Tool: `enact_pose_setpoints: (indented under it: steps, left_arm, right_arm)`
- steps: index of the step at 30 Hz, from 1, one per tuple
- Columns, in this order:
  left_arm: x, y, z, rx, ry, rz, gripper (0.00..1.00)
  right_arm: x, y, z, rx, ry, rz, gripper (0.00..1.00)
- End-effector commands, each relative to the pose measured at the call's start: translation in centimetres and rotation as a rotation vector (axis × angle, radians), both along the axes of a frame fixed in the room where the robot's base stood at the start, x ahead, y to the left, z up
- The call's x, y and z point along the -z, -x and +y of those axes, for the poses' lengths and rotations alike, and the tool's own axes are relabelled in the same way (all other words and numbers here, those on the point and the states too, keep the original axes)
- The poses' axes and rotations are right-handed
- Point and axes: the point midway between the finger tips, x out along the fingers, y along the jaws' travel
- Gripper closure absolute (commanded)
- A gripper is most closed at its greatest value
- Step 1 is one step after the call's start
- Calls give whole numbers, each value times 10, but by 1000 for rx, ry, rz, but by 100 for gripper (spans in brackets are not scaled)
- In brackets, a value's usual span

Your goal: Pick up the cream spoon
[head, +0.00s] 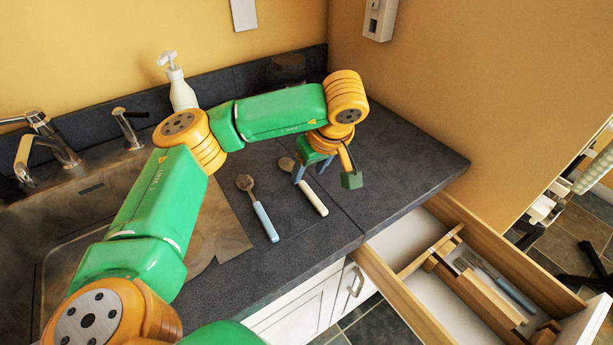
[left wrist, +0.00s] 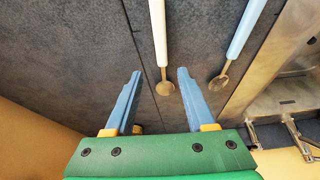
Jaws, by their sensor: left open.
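The cream spoon (head: 313,198) lies on the dark countertop, its metal bowl toward the back and its pale handle toward the front edge. My left gripper (head: 325,174) is open and empty above the counter, near the spoon's bowl end. In the left wrist view the spoon's handle (left wrist: 159,32) points away from me. Its bowl lies in the gap between the two blue fingers of the left gripper (left wrist: 160,72), with neither finger closed on it. The height of the fingers above the spoon is hard to tell. My right gripper is not in view.
A light blue-handled spoon (head: 265,222) lies left of the cream one. A sink (head: 40,220) with taps is at the left, and a soap bottle (head: 181,92) stands behind. An open drawer (head: 400,290) with a divider and blue-handled cutlery juts out at lower right. The counter's right end is clear.

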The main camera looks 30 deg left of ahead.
Motion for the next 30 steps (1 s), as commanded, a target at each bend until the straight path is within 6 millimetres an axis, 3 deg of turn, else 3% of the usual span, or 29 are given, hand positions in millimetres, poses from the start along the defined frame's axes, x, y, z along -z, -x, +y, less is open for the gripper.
enact_pose_setpoints:
  steps: [2, 7, 24, 30]
  left_arm:
    - [9, 0, 9, -3, 0, 5, 45]
    - [32, -4, 15, 1, 2, 0, 45]
    - [38, -4, 15, 2, 5, 0, 45]
    - [37, -4, 15, 2, 5, 0, 99]
  right_arm:
    - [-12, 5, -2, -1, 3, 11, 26]
    - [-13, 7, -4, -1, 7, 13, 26]
    - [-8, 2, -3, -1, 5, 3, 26]
    - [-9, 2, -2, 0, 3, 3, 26]
